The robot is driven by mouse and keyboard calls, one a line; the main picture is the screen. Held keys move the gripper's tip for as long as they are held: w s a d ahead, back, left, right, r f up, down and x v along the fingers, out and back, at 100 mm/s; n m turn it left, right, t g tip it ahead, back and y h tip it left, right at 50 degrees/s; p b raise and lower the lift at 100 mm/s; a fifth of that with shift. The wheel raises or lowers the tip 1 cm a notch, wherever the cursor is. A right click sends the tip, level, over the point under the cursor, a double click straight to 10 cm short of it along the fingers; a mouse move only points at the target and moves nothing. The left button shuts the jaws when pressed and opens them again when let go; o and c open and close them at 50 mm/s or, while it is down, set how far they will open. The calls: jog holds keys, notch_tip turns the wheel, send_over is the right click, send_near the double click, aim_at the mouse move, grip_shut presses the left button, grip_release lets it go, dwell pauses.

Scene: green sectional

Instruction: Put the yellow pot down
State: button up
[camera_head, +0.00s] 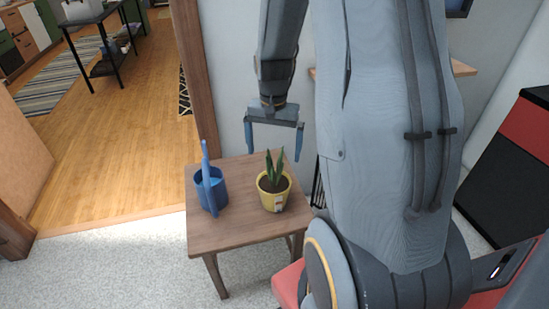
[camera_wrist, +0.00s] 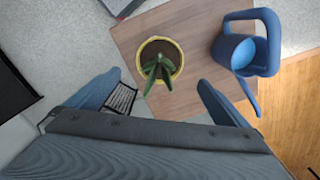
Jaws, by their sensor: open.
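The yellow pot (camera_head: 273,202) with a green spiky plant stands upright on a small wooden table (camera_head: 225,238). In the wrist view the pot (camera_wrist: 177,57) shows from above, with dark soil and the plant at its middle. My gripper (camera_head: 274,152) is open and empty, above and behind the pot in the head view, with its blue fingers spread apart. In the wrist view my gripper (camera_wrist: 160,95) has its fingers on either side below the pot, apart from it.
A blue watering can (camera_head: 211,190) stands on the table left of the pot; it also shows in the wrist view (camera_wrist: 252,50). A doorway with a brown frame (camera_head: 192,70) is behind. A red and black piece (camera_head: 515,150) stands at right. Wooden floor (camera_head: 110,150) lies left.

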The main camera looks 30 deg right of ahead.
jog(key=shift+s+a+r, duration=0.1)
jog(key=shift+s+r, duration=0.05)
jog(key=shift+r, duration=0.25)
jog(key=s+a+r+n, duration=0.3)
jog(key=s+r, duration=0.1)
jog(key=s, duration=0.3)
jog(key=s+a+r+n, duration=0.3)
jog(key=s+a+r, duration=0.1)
jog(key=s, duration=0.4)
jog(key=shift+a+r+n, duration=0.2)
jog(key=shift+a+n, duration=0.1)
jog(key=a+r+n+p, duration=0.2)
jog(key=a+r+p, duration=0.2)
jog(key=a+p, duration=0.2)
jog(key=shift+a+n+p, duration=0.3)
jog(key=shift+a, duration=0.35)
